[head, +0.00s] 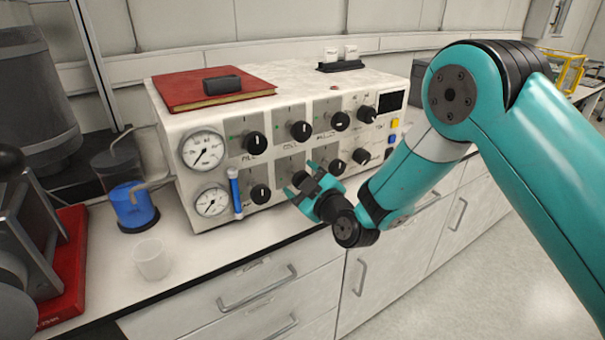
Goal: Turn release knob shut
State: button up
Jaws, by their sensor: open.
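The control panel (226,160) is a white box on the counter with two rows of black knobs. The labels are too small or blurred to tell which is the release knob. My gripper (301,180) is open, with its teal fingers around or just in front of the second knob from the left in the lower row (299,177). I cannot tell whether they touch it. The gripper partly hides that knob and its label. The lower-left knob (260,194) and the upper-left knob (255,143) are in clear view.
Two gauges (203,149) and a blue tube (235,191) are on the panel's left. A red book (210,88) lies on top. A flask of blue liquid (131,207) and a white cup (152,259) stand left. Drawers (255,300) are below the counter.

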jog(key=c, duration=0.9)
jog(key=shift+c, duration=0.2)
